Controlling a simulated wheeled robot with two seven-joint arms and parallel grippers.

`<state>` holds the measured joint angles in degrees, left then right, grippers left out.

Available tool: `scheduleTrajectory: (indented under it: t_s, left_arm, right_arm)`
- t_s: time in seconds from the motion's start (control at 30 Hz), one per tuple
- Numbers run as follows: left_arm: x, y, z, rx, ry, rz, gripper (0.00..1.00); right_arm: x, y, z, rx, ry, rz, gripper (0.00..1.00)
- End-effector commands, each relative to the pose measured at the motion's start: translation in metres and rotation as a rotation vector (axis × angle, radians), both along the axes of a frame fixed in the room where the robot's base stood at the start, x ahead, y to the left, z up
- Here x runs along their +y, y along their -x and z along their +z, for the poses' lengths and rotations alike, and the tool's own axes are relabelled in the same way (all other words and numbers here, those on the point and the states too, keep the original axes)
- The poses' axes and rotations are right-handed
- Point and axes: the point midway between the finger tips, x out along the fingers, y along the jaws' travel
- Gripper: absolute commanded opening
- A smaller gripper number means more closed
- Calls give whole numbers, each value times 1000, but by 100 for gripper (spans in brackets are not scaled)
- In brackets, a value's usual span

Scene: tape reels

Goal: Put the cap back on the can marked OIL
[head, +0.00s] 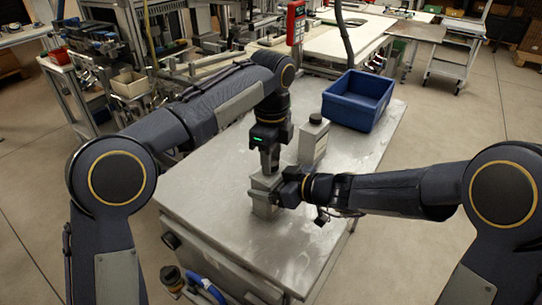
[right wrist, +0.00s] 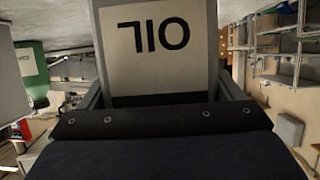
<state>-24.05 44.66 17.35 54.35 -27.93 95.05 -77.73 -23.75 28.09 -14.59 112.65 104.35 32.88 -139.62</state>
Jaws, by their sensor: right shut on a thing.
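The can marked OIL (head: 264,207) is grey and stands on the steel table. Its pale label (right wrist: 155,38) reads upside down in the right wrist view, between my right fingers. My right gripper (head: 280,190) is shut on this can from the right side. My left gripper (head: 269,170) points straight down just over the can's top. Its fingertips are too small and covered to tell whether they are open or hold a cap. The can's mouth and the loose cap cannot be made out.
A second grey can (head: 313,143) with a dark top stands behind the grippers. A blue bin (head: 357,103) sits at the table's back right. The front of the steel table (head: 225,225) is bare. A green object (right wrist: 32,62) with a pale label shows at left in the wrist view.

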Motion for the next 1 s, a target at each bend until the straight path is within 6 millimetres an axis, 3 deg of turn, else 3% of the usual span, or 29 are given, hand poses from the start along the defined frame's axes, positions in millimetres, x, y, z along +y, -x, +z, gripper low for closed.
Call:
scheduleTrajectory:
  t_s: [0.03,0.17,0.47,0.57,0.8,1.0]
  left_arm:
    - [0,0,0,-1,0,1,41]
    - [0,0,0,-1,0,2,58]
    - [0,0,2,-1,0,3,59]
    - [0,-1,11,-2,1,4,59]
    - [-1,-1,52,-4,3,3,59]
    - [-1,-1,71,-1,0,3,59]
  right_arm:
    - [0,0,0,-1,0,1,22]
    - [0,0,0,0,-1,1,22]
    - [0,0,0,0,-1,1,22]
    - [0,0,0,0,-1,1,22]
    - [0,0,0,0,0,1,22]
    - [0,0,0,0,-1,1,22]
